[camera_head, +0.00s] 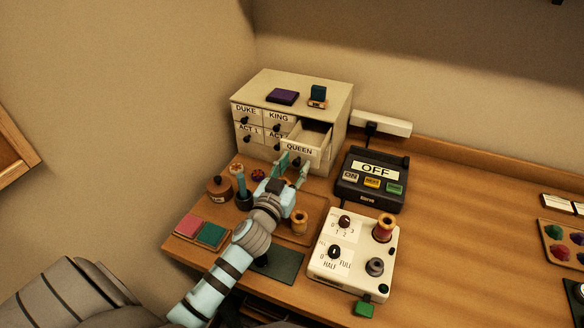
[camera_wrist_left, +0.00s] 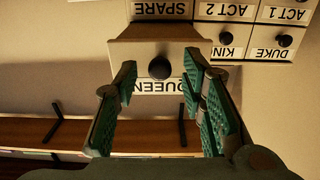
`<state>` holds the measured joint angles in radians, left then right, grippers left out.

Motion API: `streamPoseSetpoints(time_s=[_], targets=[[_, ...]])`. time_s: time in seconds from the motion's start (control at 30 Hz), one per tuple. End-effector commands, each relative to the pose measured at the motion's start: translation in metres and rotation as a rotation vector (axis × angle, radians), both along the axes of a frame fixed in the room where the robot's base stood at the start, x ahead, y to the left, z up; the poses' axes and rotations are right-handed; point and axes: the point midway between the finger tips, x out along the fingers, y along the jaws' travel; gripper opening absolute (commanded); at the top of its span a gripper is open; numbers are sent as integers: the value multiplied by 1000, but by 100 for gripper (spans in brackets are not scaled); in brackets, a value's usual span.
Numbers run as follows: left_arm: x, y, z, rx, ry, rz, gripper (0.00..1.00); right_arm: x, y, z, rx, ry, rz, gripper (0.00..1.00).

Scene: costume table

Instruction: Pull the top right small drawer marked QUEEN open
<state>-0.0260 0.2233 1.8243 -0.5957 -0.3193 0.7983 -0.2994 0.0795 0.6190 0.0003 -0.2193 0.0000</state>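The QUEEN drawer (camera_head: 299,150) at the top right of the small cream cabinet (camera_head: 330,103) stands pulled out, its dark inside showing in the head view. In the left wrist view, which is upside down, the drawer front (camera_wrist_left: 135,52) faces me with its round dark knob (camera_wrist_left: 159,68) and the QUEEN label partly hidden by the fingers. My left gripper (camera_head: 293,169) is just in front of the drawer. Its teal fingers (camera_wrist_left: 158,85) are spread on either side of the knob, apart from it, with nothing between them. My right gripper is not in view.
A purple box (camera_head: 283,97) and a teal item (camera_head: 318,93) sit on the cabinet. A black OFF box (camera_head: 372,180) and a cream dial panel (camera_head: 352,257) stand to the right. Spools and small pots (camera_head: 219,187) crowd the table's left. The table's middle right is clear.

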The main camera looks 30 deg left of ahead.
Motion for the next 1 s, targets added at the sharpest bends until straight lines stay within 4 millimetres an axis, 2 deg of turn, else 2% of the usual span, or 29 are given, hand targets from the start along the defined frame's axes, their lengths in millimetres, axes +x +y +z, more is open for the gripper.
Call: streamPoseSetpoints(time_s=[0.17, 0.4, 0.5, 0.63, 1.0], targets=[[-23, -4, -1, 1, 2, -1, 37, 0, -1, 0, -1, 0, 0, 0], [-89, -16, -1, 0, 3, 0, 37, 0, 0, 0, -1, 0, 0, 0], [-108, -19, -1, 0, 1, 0, 37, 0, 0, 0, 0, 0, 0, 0], [-119, -21, 0, 0, -1, 0, 37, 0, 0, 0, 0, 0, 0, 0], [-119, -21, 0, 0, -2, 0, 37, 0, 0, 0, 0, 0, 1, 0]])
